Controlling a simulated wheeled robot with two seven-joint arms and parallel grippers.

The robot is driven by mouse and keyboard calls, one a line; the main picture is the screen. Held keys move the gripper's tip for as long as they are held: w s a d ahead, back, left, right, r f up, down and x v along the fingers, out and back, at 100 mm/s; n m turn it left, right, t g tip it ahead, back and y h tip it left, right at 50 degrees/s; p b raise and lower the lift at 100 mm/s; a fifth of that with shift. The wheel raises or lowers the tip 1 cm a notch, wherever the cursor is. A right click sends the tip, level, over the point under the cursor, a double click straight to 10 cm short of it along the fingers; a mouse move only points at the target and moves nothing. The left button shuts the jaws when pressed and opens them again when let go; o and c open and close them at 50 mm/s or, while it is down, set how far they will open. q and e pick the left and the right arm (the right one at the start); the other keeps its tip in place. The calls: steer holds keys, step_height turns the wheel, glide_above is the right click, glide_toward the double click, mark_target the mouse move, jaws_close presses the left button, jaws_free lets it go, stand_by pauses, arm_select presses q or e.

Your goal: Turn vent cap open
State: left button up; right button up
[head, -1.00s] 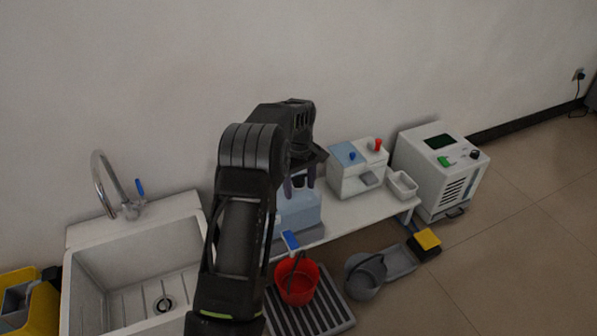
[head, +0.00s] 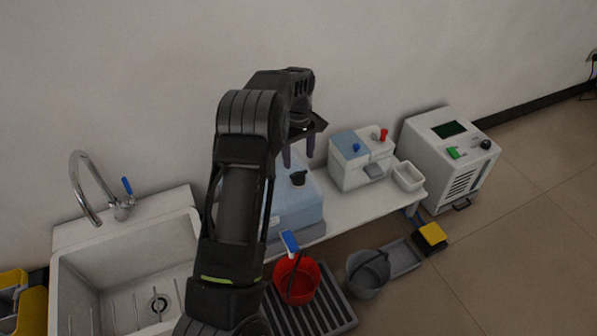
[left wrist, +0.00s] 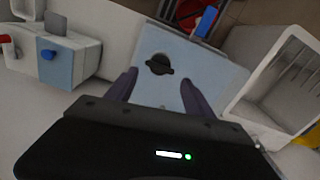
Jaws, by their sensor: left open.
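The vent cap (head: 298,178) is a small black knob on top of a pale blue container (head: 300,207) on the low white bench. In the left wrist view the cap (left wrist: 159,64) shows as a round black disc with a raised bar across it, and the container top (left wrist: 208,66) lies around it. My left gripper (head: 298,160) is above the cap, open and empty. In the left wrist view its two fingers (left wrist: 157,88) point toward the cap, one on each side of it in the picture, apart from it. My right gripper is not in view.
A blue tap lever (head: 289,243) sticks out at the container's front, above a red bucket (head: 296,280) on a slatted grate. A white sink (head: 125,215) stands left. A white-and-blue box (head: 360,158) and white tray (head: 408,176) stand right on the bench.

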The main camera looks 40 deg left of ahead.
mark_target(299, 173)
arm_select(q)
step_height(299, 173, down, 8)
steer(key=shift+r+b, duration=0.1)
steer(key=shift+b, duration=0.75)
steer(key=c, duration=1)
